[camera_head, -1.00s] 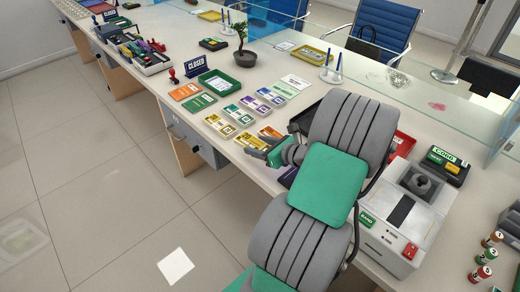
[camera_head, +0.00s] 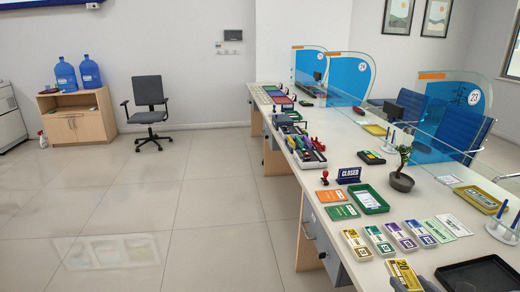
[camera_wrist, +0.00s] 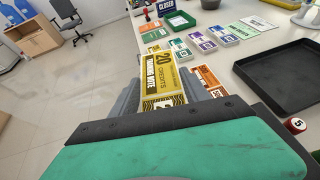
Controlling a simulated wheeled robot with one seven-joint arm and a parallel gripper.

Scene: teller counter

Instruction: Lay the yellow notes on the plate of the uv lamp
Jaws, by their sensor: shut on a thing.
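My gripper (camera_wrist: 165,96) is shut on a yellow stack of notes marked 20 (camera_wrist: 158,72), which sticks out beyond the grey fingers in the wrist view. In the head view these yellow notes (camera_head: 404,273) show at the bottom edge, near the counter's front edge, with only a bit of the gripper beside them. A second yellow stack (camera_head: 355,244) lies on the counter at the left end of a row of note stacks. I cannot make out the uv lamp or its plate in either view now.
Green, purple and blue note stacks (camera_head: 402,237) lie in a row behind. An orange stack (camera_wrist: 207,78) lies right of the gripper. A black tray (camera_head: 478,274) takes up the right. A green tray (camera_head: 368,199), a plant (camera_head: 402,181) and a CLOSED sign (camera_head: 348,175) stand farther back.

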